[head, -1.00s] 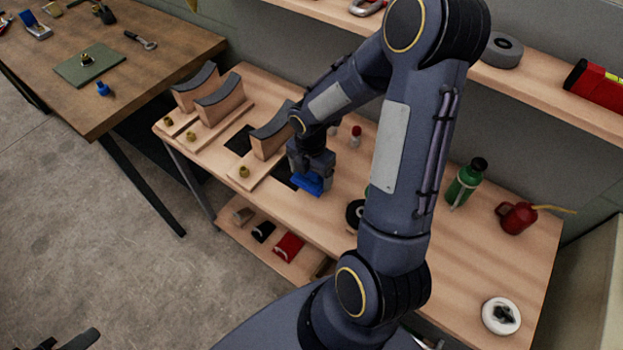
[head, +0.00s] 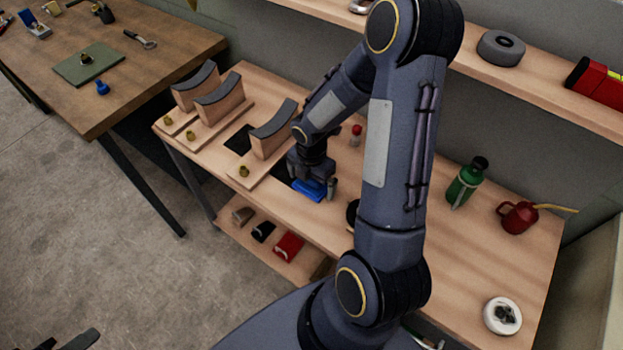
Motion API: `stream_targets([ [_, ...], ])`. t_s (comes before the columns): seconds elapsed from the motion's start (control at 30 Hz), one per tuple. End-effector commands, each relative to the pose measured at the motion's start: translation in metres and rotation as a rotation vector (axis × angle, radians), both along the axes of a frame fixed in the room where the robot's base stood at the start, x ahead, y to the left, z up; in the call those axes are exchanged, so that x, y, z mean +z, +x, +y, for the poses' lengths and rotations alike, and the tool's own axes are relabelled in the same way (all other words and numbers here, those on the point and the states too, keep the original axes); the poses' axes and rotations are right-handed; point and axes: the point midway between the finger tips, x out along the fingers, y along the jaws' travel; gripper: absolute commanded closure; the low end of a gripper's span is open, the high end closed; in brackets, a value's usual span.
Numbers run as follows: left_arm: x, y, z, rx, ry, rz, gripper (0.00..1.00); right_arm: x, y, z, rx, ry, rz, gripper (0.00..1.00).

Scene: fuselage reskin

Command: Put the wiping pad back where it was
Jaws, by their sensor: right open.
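The blue wiping pad (head: 308,191) is at the front part of the wooden bench (head: 400,258), by a dark patch (head: 284,173) on the bench top. My right gripper (head: 314,186) points down at the pad and is open. One finger shows near the pad's right end, and the gripper body hides the pad's back part. I cannot tell whether the fingers still touch the pad. My left gripper is not seen.
Curved cradle blocks (head: 270,138) stand just left of the gripper. A small red-capped bottle (head: 356,135) stands behind it. A green bottle (head: 466,182), a red oil can (head: 517,217) and a white roll (head: 502,316) are to the right. A shelf (head: 540,93) runs along the back.

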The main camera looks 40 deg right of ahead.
Motion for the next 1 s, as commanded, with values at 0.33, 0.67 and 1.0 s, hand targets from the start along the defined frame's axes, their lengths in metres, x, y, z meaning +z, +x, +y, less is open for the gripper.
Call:
stream_targets([
  [0.33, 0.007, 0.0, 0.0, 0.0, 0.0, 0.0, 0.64, 0.042, 0.001, -0.001, -0.002, -0.002, -0.007, 0.0],
  [0.67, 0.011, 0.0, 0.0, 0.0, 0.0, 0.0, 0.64, 0.107, 0.001, 0.0, -0.001, -0.001, -0.004, 0.0],
  [1.0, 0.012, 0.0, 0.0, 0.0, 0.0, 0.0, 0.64, 0.148, -0.013, 0.01, -0.213, 0.028, -0.052, 0.0],
])
